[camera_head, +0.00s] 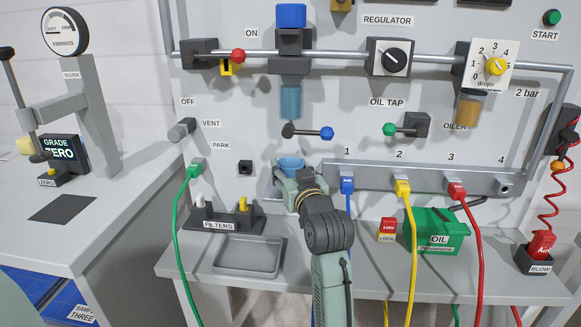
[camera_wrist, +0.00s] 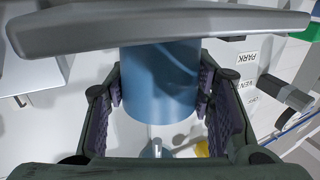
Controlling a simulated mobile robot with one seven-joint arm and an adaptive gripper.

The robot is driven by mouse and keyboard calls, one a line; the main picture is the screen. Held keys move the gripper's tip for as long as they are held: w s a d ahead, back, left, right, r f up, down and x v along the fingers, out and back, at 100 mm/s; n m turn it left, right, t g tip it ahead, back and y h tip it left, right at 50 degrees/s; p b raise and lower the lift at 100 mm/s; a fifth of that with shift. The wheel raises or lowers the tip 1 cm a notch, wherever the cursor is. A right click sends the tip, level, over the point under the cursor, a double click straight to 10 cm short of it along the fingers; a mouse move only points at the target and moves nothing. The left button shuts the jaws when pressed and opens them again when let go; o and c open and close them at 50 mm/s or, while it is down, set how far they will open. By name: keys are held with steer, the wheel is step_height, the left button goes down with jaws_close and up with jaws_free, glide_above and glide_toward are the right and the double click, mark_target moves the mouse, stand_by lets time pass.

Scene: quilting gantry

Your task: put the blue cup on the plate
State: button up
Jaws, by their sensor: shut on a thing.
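The blue cup (camera_head: 291,163) is between the fingers of my gripper (camera_head: 293,183), in front of the panel and left of port 1. In the wrist view the blue cup (camera_wrist: 160,85) fills the gap between the finger pads of my gripper (camera_wrist: 160,100), which is shut on it. The fingers hide part of its sides. I see no round plate; a shallow grey square tray (camera_head: 247,270) lies on the bench, below and left of the cup.
The filters block (camera_head: 222,219) with its knobs stands behind the tray. A green hose (camera_head: 178,215) hangs at left; blue, yellow and red hoses hang from the manifold (camera_head: 425,178) at right. A green oil box (camera_head: 438,230) is further right. A lever with a blue knob (camera_head: 327,133) is above the cup.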

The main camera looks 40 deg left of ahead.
steer(key=shift+f, duration=0.2)
steer(key=shift+f, duration=0.15)
steer(key=o, duration=1.1)
steer(key=shift+c, duration=0.2)
